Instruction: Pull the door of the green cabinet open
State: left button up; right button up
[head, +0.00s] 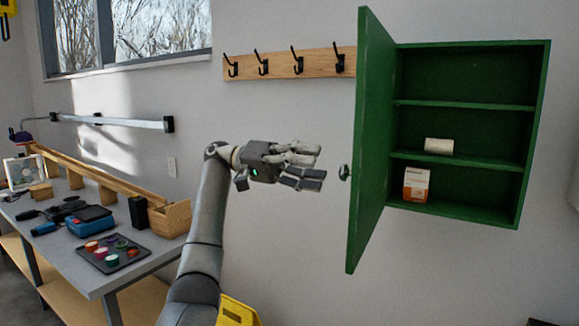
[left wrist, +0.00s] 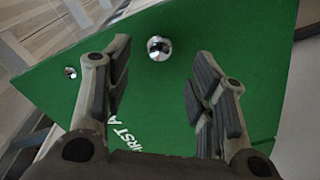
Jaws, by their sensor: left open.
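The green cabinet (head: 470,213) hangs on the wall at the right in the head view. Its door (head: 371,130) stands wide open, swung out to the left, and the shelves inside show. A small round metal knob (head: 344,172) sits on the door's outer face; it also shows in the left wrist view (left wrist: 159,48). My left gripper (head: 313,166) is open and empty, just left of the knob and apart from it. In the left wrist view its fingers (left wrist: 160,95) face the green door, with the knob beyond and between them. My right gripper is not in view.
A workbench (head: 110,276) with tools, a paint tray (head: 110,253) and a wooden box (head: 170,218) stands at the left.

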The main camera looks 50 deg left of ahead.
pick_arm(q)
jog(key=shift+v, duration=2.75)
jog(key=shift+d, duration=0.1)
